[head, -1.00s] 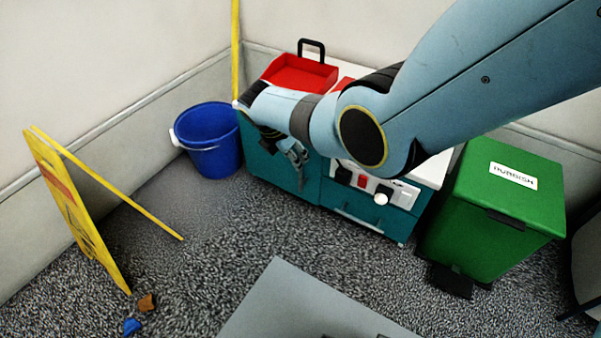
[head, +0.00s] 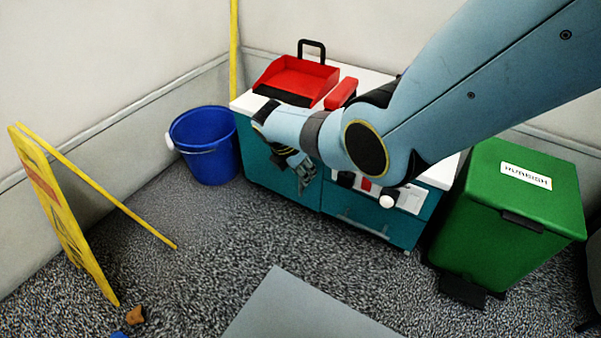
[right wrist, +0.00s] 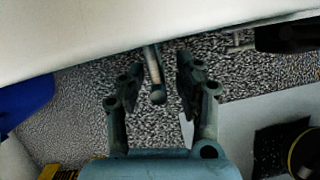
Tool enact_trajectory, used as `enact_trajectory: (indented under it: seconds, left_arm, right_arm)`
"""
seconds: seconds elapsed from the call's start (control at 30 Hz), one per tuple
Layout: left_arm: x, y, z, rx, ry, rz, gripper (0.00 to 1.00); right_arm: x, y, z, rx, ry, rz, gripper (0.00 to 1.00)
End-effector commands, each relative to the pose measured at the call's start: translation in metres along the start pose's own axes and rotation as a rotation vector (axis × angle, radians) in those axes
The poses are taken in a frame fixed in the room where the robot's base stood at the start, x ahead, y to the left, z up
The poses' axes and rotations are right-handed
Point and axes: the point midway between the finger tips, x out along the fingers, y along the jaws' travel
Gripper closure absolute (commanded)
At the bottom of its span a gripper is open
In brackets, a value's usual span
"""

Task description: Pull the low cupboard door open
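The low cupboard (head: 258,160) is teal with a white top, in the corner of the head view. Its left door looks shut, with a dark seam at its right edge. My right gripper (head: 300,172) hangs in front of that door, fingers pointing down. In the right wrist view, my right gripper (right wrist: 160,92) is open. A metal bar with a rounded end (right wrist: 153,72), apparently the door handle, stands between the fingers, nearer the left one. I cannot tell whether a finger touches it. In the head view the gripper hides the handle. My left gripper is not in view.
A red dustpan (head: 297,78) lies on the white top. A blue bucket (head: 207,147) stands left of the cupboard, a green rubbish bin (head: 510,220) right of it. A yellow folding sign (head: 62,215) stands at left. The carpet before the door is clear.

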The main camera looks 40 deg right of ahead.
Motion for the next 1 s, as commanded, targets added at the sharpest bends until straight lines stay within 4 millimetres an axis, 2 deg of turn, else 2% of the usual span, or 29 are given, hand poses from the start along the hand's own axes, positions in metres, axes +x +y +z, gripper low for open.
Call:
enact_trajectory:
  seconds: [0.3, 0.57, 0.6, 1.0]
  left_arm:
    - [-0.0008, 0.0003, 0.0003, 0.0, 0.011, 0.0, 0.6]
    - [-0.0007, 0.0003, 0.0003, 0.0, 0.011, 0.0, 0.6]
    - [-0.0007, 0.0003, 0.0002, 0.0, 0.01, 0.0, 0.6]
    - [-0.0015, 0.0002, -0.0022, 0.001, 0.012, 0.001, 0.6]
  right_arm:
    - [0.0008, 0.0003, 0.0003, 0.0, 0.0, 0.001, 0.66]
    - [0.0009, 0.0001, 0.0, 0.0, 0.0, 0.001, 0.98]
    - [0.0009, 0.0001, 0.0, 0.0, 0.0, 0.0, 1.0]
    - [0.0009, -0.0003, -0.0006, 0.0, 0.0, -0.001, 1.0]
